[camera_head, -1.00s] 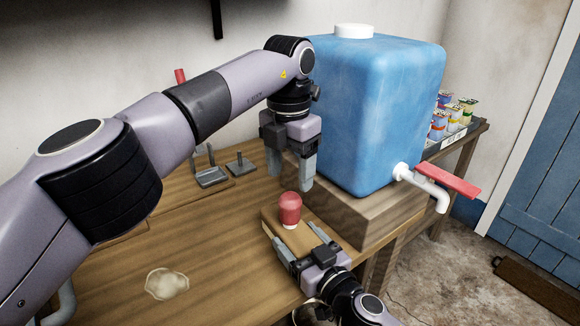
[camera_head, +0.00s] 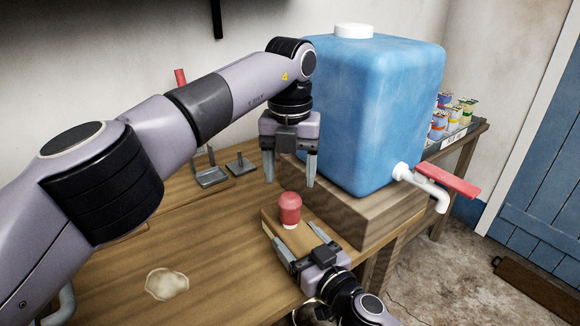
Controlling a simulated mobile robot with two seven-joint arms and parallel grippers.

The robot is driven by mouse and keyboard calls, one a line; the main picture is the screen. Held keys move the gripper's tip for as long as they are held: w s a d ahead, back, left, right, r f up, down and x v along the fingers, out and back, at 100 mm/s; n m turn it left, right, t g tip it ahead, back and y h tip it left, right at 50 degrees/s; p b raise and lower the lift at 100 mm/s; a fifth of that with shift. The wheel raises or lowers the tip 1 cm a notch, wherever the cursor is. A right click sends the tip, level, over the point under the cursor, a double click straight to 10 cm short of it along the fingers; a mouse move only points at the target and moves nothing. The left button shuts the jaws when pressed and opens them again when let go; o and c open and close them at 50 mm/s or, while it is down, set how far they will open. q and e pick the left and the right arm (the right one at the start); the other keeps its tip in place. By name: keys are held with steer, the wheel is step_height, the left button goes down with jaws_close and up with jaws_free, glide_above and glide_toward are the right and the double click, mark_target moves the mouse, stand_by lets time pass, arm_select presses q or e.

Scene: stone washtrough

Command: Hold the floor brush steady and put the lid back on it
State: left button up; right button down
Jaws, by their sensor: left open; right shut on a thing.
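A flat wooden block (camera_head: 296,241), which I take to be the floor brush, lies at the table's front edge; no bristles show. A rounded red piece with a white lower rim (camera_head: 290,208), perhaps the lid, stands upright on or just behind the block's far end. I cannot tell whether it is fastened. My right gripper (camera_head: 303,243) is shut on the block, one finger along each side. My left gripper (camera_head: 289,183) is open and empty, pointing down above the red piece, its fingertips apart from it.
A large blue water tank (camera_head: 365,110) on a wooden plinth (camera_head: 365,212) stands close to the right, its red-handled tap (camera_head: 447,180) jutting out. Grey metal holders (camera_head: 212,176) sit behind left. A pale puddle or patch (camera_head: 167,284) lies on open tabletop. Small cartons (camera_head: 455,115) stand far right.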

mark_target(290, 196)
arm_select(q)
step_height(290, 196, down, 8)
steer(key=shift+r, duration=0.15)
steer(key=shift+c, duration=0.3)
steer(key=c, duration=1)
steer(key=shift+m, duration=0.8)
steer(key=o, duration=1.2)
steer(key=shift+r, duration=0.1)
step_height(290, 196, up, 7)
steer(key=shift+r, duration=0.2)
